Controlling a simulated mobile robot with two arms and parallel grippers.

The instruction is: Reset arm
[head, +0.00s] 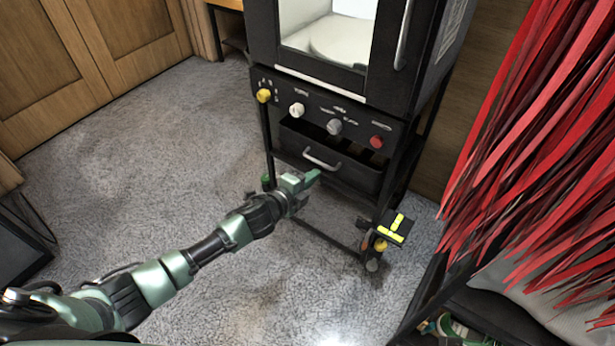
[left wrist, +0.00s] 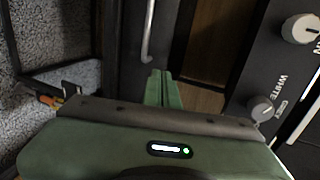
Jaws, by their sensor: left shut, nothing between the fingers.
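My left arm reaches in from the left in the head view. Its gripper (head: 312,177) is shut and empty, in front of the drawer (head: 345,175) of the black machine (head: 275,100). In the left wrist view the green fingers (left wrist: 163,88) are together with nothing between them. The drawer's metal handle (head: 321,160) is near the fingertips in the head view; it also shows in the left wrist view (left wrist: 148,35). I cannot tell whether the fingers touch the drawer. My right gripper is not in view.
The machine's panel has a yellow knob (head: 263,95), a white knob (head: 297,109), a grey knob (head: 334,127) and a red knob (head: 376,142). A yellow-and-black item (head: 397,229) is at its lower right. Red strips (head: 550,130) hang at right.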

